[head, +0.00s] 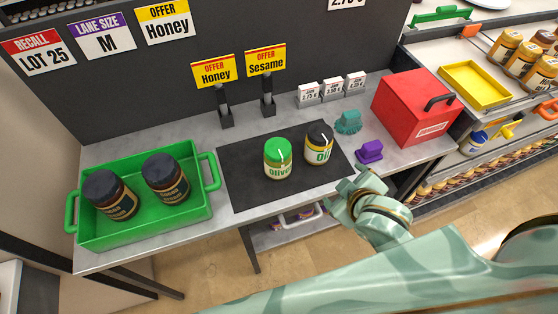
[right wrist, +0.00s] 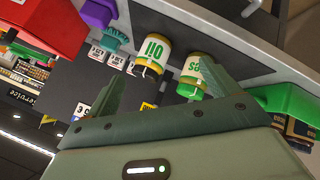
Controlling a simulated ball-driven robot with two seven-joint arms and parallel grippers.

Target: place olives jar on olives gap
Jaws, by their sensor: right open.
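An olives jar with a green lid (head: 278,160) stands upright on the black mat (head: 245,185). A second olives jar with a black lid (head: 319,145) stands just right of it. Both jars also show in the right wrist view, the green-lidded jar (right wrist: 194,72) and the black-lidded jar (right wrist: 154,50). My right gripper (right wrist: 162,82) is open and empty, its fingers spread towards the jars without holding either. In the head view my right gripper (head: 358,187) is at the table's front edge, right of the jars. My left gripper is not in view. I cannot identify the olives gap.
A green tray (head: 145,235) with two dark jars is at the left. A red box (head: 415,105), a teal brush (head: 348,122) and a purple object (head: 369,151) are at the right. Shelves with a yellow tray (head: 475,85) and several jars stand farther right. Sign stands line the back.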

